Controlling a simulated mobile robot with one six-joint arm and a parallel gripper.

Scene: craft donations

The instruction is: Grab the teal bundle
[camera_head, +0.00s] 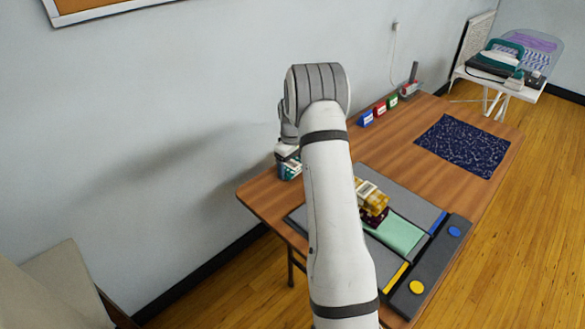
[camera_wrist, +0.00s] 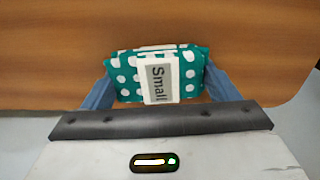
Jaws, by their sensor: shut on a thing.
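The teal bundle (camera_wrist: 125,78) has white dots and a label reading "Small". In the wrist view it sits between the two blue fingers of my gripper (camera_wrist: 158,90), which is shut on it from both sides. In the head view the teal bundle (camera_head: 290,171) shows at the far left end of the wooden table, just under my gripper (camera_head: 288,160). My arm hides part of that area. I cannot tell whether the bundle touches the table.
A dark panel (camera_head: 435,265) with blue and yellow buttons lies at the front edge. Small colored blocks (camera_head: 379,109) stand along the wall. A navy patterned cloth (camera_head: 463,146) lies farther right.

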